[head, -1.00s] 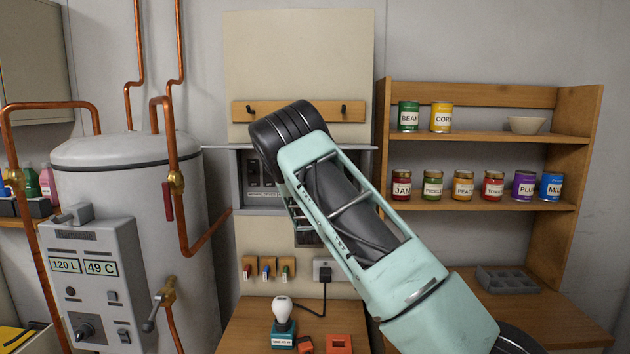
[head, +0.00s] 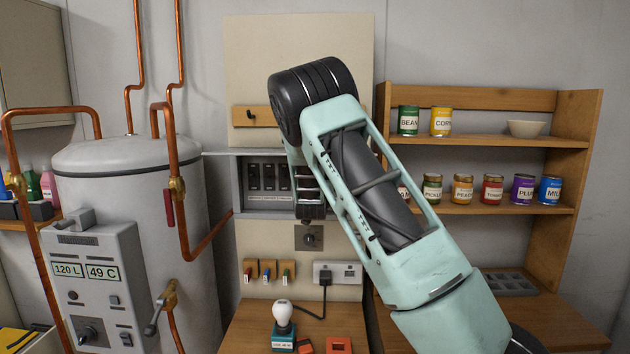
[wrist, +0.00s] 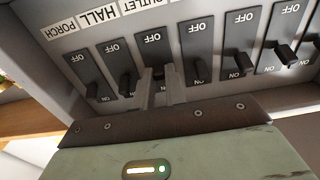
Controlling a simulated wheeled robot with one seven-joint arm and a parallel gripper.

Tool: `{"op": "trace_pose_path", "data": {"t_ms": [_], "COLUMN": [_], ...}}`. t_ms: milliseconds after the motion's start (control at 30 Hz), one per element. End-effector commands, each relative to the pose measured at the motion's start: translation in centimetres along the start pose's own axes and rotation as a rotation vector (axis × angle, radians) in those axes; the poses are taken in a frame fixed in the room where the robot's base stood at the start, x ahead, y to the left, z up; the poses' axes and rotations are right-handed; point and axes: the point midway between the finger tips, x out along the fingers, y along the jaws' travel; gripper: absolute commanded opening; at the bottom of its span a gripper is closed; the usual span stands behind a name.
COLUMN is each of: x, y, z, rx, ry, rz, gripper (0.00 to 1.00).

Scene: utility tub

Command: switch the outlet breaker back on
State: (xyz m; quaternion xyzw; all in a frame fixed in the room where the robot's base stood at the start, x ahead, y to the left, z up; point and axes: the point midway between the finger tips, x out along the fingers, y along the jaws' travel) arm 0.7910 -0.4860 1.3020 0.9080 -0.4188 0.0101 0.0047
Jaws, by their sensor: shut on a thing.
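The breaker panel (head: 268,180) is a grey recessed box on the wall with a row of dark switches. In the wrist view the row is seen upside down, with OFF at the picture's top and ON at the bottom. My gripper (wrist: 160,88) is shut on the lever of the outlet breaker (wrist: 153,48), third from the left, which lines up with the OUTLET label (wrist: 143,4). The fingers hide its ON mark and most of the lever, so its exact position is unclear. Neighbouring levers, such as the hall breaker's (wrist: 126,86), sit toward ON.
A key switch (head: 308,237) and a wall socket with a black plug (head: 325,278) are below the panel. A lamp (head: 282,315) stands on the wooden bench. A water heater (head: 140,190) with copper pipes is left, and shelves of jars (head: 490,140) are right.

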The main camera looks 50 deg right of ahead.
Motion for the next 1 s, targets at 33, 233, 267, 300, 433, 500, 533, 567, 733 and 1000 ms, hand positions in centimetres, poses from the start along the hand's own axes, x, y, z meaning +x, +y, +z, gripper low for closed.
{"op": "trace_pose_path", "data": {"t_ms": [33,233,267,300,433,500,533,567,733,1000], "x": [0.0,0.0,0.0,0.0,0.0,0.0,0.0,0.0,-0.1,-3.7], "y": [0.1,0.0,0.0,0.0,0.0,0.0,0.0,0.0,0.0,-0.1], "z": [-0.2,-0.1,-0.1,-0.1,-0.1,-0.1,-0.1,-0.1,-0.1,0.2], "rx": [0.001,0.0,0.0,0.0,0.0,0.0,0.0,0.0,0.0,0.004], "ry": [-0.006,-0.011,-0.01,-0.01,-0.01,-0.01,-0.01,-0.01,-0.01,-0.011], "rz": [0.001,0.0,0.0,0.0,0.0,0.0,0.0,0.0,0.0,-0.002], "gripper": [0.0,0.0,0.0,0.0,0.35,0.35,0.35,0.35,0.35,0.35]}}
